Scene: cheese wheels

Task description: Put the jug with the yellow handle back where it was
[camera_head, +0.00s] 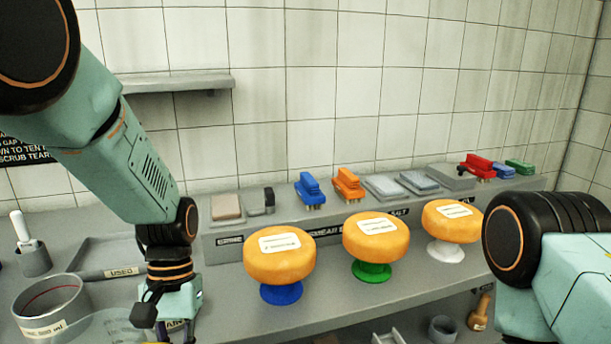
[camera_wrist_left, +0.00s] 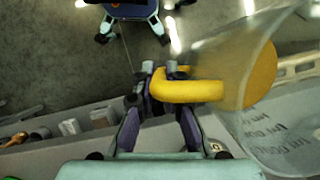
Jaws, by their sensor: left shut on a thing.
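The clear jug with the yellow handle fills the right of the left wrist view. Its yellow handle (camera_wrist_left: 190,91) lies between the fingers of my left gripper (camera_wrist_left: 165,82), which is shut on it. The see-through jug body (camera_wrist_left: 232,55) extends to the right of the handle. In the head view part of the clear jug (camera_head: 108,326) shows at the bottom edge, beside my left gripper (camera_head: 165,318); its handle is hidden there. I cannot tell whether the jug's base touches the counter. My right arm enters from the right; its gripper is out of view.
A grey ring-shaped container (camera_head: 50,312) stands left of the jug, with a tray marked USED (camera_head: 112,272) behind. Cheese wheels on blue, green and white stands (camera_head: 280,255) fill the counter's middle. A raised ledge (camera_head: 222,248) holds brushes and blocks. A pot with a white-handled tool (camera_head: 33,262) is far left.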

